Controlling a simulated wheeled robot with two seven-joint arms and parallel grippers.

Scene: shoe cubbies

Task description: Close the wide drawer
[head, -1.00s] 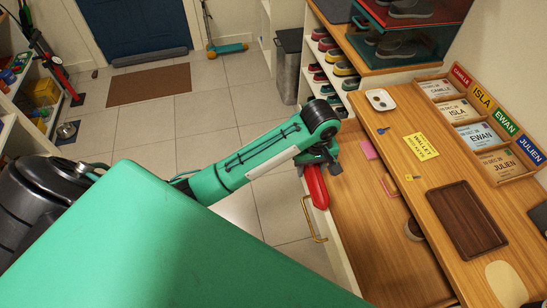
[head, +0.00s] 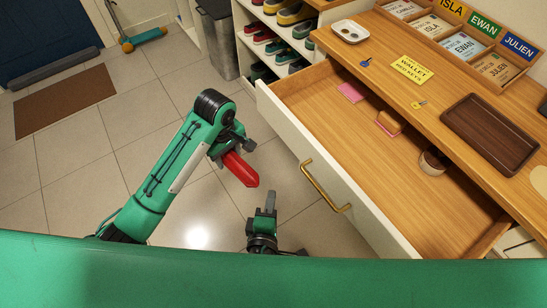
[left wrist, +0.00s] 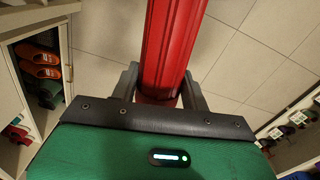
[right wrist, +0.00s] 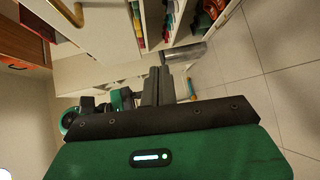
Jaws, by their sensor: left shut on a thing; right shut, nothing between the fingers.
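The wide drawer (head: 295,150) is pulled open, with a white front and a brass bar handle (head: 325,190). The handle also shows at the top left of the right wrist view (right wrist: 66,12). My left gripper (head: 236,150) is shut on a long red ridged object (head: 240,169), held over the floor left of the drawer front. The red object also shows between the fingers in the left wrist view (left wrist: 170,50). My right gripper (head: 265,201) is shut and empty, left of the handle and apart from it. Its fingers show together in the right wrist view (right wrist: 158,86).
Inside the drawer lie a pink pad (head: 350,92), a small tan item (head: 390,122) and a round dark item (head: 433,160). The countertop (head: 440,75) above holds a white tray (head: 350,31) and a brown tray (head: 490,133). Tiled floor (head: 80,180) is clear at left.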

